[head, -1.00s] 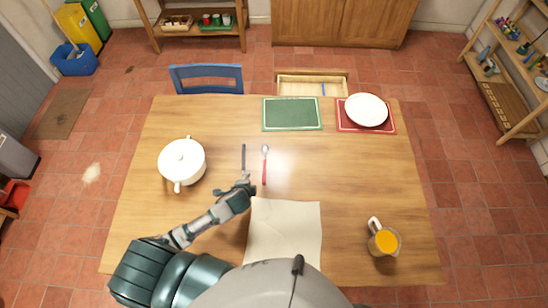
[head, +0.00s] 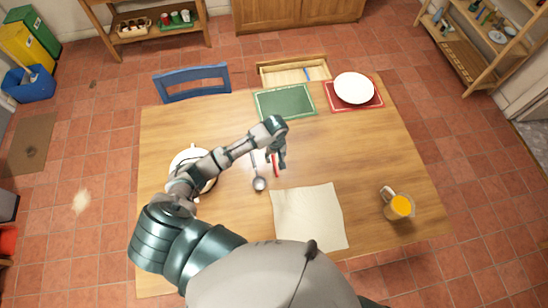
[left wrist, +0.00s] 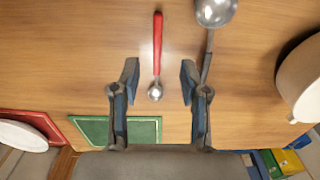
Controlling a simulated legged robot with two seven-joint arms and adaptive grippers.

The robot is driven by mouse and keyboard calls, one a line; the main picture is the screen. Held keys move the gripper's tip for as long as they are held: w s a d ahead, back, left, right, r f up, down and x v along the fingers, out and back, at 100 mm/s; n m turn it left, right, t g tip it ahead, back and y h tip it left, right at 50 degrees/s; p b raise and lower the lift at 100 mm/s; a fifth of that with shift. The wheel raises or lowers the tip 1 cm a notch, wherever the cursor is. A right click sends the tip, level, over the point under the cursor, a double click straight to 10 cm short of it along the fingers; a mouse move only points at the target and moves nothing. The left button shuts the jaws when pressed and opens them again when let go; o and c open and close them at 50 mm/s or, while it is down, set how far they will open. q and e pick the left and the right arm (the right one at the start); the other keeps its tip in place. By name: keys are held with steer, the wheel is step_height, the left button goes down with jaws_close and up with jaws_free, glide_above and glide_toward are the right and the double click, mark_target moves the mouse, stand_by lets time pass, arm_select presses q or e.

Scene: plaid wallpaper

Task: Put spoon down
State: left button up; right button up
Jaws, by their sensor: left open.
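A grey metal spoon (head: 259,184) with a big bowl and dark handle lies on the wooden table (head: 370,160). Its bowl (left wrist: 215,12) is at the top of the left wrist view, and its handle runs down behind the right finger. A smaller red-handled spoon (head: 275,168) lies beside it, partly hidden by my gripper. In the left wrist view this red-handled spoon (left wrist: 158,50) shows between the open fingers. My left gripper (head: 277,162) is open and empty over the red-handled spoon; its fingers (left wrist: 156,82) hold nothing. My right gripper is not in view.
A white pot (head: 183,160) stands left, partly behind my arm. A cream cloth (head: 310,217) lies in front, a jug of orange liquid (head: 400,206) at right. A green mat (head: 285,101) and a white plate (head: 354,88) on a red mat are at the back. An open drawer (head: 290,70) juts out behind.

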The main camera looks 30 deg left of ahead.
arm_select(q)
glide_above(276, 170)
steer(key=f, duration=0.5)
steer(key=shift+a+f, duration=0.25)
steer(key=shift+a, duration=0.1)
steer(key=shift+w+d+f, duration=0.1)
steer(key=shift+d+f, duration=0.1)
steer(key=shift+f, duration=1.4)
steer(key=shift+d+f, duration=0.2)
steer(key=shift+f, duration=1.35)
jaws_close()
